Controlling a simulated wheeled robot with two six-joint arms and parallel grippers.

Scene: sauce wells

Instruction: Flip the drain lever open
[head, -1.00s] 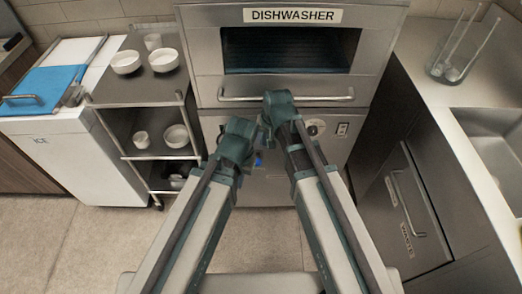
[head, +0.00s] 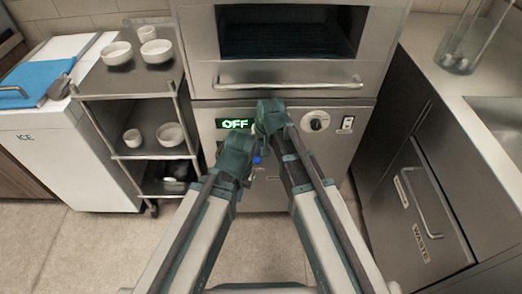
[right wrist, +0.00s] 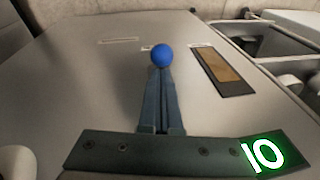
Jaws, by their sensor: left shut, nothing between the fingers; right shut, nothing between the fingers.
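The drain lever shows as a blue ball (head: 257,160) low on the dishwasher front (head: 262,200), between my two arms in the head view. In the right wrist view the blue ball (right wrist: 162,56) is straight beyond the tips of my right gripper (right wrist: 161,70). The gripper's fingers are shut and empty; I cannot tell whether they touch the ball. The lever's stem is hidden behind the fingers. My left gripper (head: 238,168) is lower, left of the ball in the head view, shut and empty; its fingertips are hard to make out.
A bar handle (head: 290,85) runs above. A cart (head: 135,130) with bowls stands left, and a waste drawer (head: 415,205) right. The floor between is clear.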

